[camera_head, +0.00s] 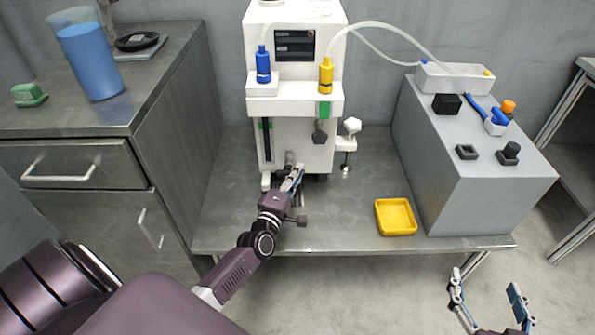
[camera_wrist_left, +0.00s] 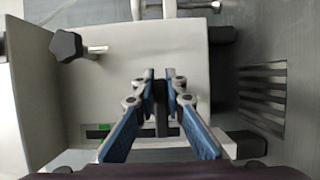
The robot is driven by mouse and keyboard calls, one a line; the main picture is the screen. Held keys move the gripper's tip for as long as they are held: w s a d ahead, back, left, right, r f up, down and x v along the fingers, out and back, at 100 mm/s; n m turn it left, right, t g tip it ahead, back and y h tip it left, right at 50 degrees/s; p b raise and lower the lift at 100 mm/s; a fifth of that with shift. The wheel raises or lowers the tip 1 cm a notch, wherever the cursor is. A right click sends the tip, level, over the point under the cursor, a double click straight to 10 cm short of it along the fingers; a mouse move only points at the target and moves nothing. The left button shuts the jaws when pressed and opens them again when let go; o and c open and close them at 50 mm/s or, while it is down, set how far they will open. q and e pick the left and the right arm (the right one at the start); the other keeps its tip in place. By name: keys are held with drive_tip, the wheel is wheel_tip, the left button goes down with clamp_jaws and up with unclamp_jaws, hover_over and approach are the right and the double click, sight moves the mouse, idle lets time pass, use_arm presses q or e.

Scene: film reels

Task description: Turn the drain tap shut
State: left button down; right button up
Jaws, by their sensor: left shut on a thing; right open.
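The white machine (camera_head: 290,150) stands at the back middle of the metal bench. My left gripper (camera_head: 294,178) is at the low front of this machine. In the left wrist view my left gripper (camera_wrist_left: 162,80) has its two blue-sided fingers closed on a small dark upright bar (camera_wrist_left: 163,118), which appears to be the drain tap's lever. Most of the tap is hidden by the fingers in the head view, and I cannot tell its turn angle. My right gripper (camera_head: 490,300) is open and empty, low at the right, in front of the bench.
A dark star knob (camera_head: 320,135) sits on the machine above my left gripper, and a white clamp (camera_head: 348,135) stands at its right. A yellow tray (camera_head: 381,217) lies at the bench front. A grey box (camera_head: 450,195) stands right. The bench left of the machine is clear.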

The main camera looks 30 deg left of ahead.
use_arm(q)
drive_tip(key=shift+d+f, duration=0.1)
idle(0.3)
drive_tip(key=c, duration=2)
unclamp_jaws()
drive_tip(key=shift+o, duration=0.2)
drive_tip(key=s+d, duration=0.1)
drive_tip(key=s, duration=1.1)
drive_tip(key=shift+d, duration=0.4)
